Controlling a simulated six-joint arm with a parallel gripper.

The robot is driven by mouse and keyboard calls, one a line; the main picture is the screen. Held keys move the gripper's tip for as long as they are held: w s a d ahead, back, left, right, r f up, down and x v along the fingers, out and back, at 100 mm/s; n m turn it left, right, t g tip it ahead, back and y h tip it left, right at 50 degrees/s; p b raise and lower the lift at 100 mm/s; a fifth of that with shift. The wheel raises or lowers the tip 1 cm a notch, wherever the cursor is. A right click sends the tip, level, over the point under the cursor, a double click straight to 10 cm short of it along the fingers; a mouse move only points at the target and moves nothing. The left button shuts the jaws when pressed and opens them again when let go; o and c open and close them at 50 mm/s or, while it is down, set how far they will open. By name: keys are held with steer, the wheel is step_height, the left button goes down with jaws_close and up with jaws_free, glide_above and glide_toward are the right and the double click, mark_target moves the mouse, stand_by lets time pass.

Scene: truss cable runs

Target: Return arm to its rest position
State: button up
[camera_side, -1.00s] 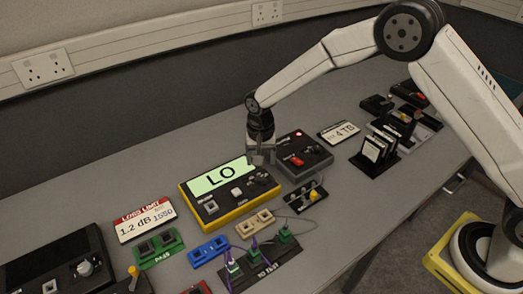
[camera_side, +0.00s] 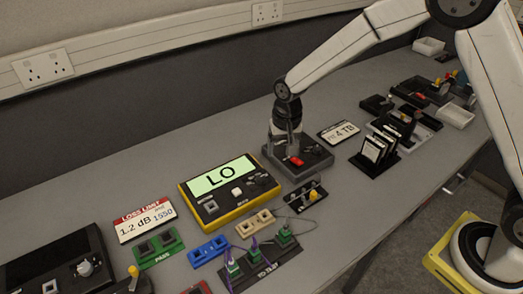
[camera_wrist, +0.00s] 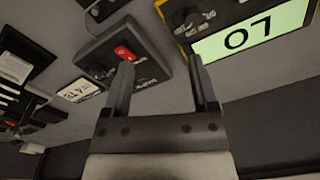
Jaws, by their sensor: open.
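My gripper (camera_side: 293,155) hangs over the dark grey box with a red switch (camera_side: 307,160) in the side view, hiding part of it. In the wrist view my gripper (camera_wrist: 165,75) shows two parted fingers with nothing between them. The grey box (camera_wrist: 120,48) is beyond the left finger there. The yellow-edged meter reading "LO" (camera_side: 230,185) lies to the left of my gripper in the side view, and its screen (camera_wrist: 250,35) shows at the upper right in the wrist view. Whether the fingers touch the grey box cannot be told.
A "4 TB" label (camera_side: 339,132) and a black rack of cards (camera_side: 375,150) stand to the right. A "LOSS LIMIT" sign (camera_side: 145,220), a green block (camera_side: 157,247), a blue block (camera_side: 208,251) and a black holder with green plugs (camera_side: 260,265) lie front left. Bare bench lies behind the meter.

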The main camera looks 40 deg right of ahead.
steer(key=s+d+r+n+t, duration=0.1)
steer(key=s+d, duration=0.3)
steer(key=s, duration=0.5)
steer(key=s+d+r+n+t, duration=0.1)
steer(key=s+d+r+n, duration=0.2)
steer(key=s, duration=0.6)
steer(key=shift+s+d+r+n, duration=0.25)
steer(key=shift+d+r+n, duration=0.1)
steer(key=shift+d, duration=0.65)
